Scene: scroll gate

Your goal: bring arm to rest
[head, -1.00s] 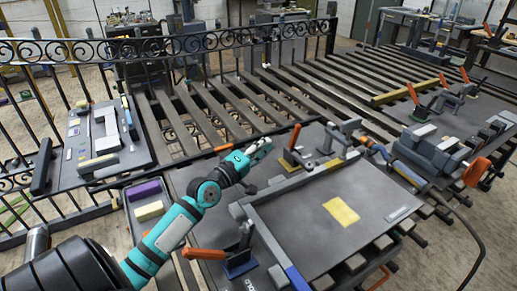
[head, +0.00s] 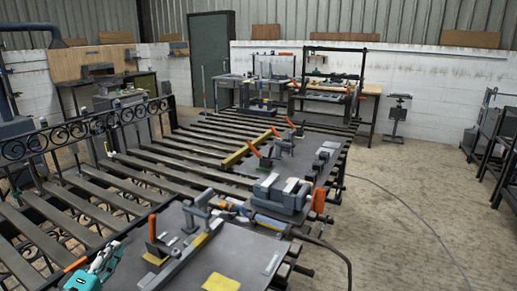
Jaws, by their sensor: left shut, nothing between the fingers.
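My left gripper (head: 104,260) shows at the bottom left of the head view, with a teal and white body. It is shut, and nothing shows between its fingers. The rest of the left arm is out of the frame. My right arm and gripper are not in view.
A black scroll gate (head: 85,128) stands along the left of a slatted bench. A grey vise (head: 278,195) and orange-handled clamps (head: 155,238) stand on the bench. A yellow pad (head: 220,283) lies on the near plate. The concrete floor (head: 410,225) at the right is largely open.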

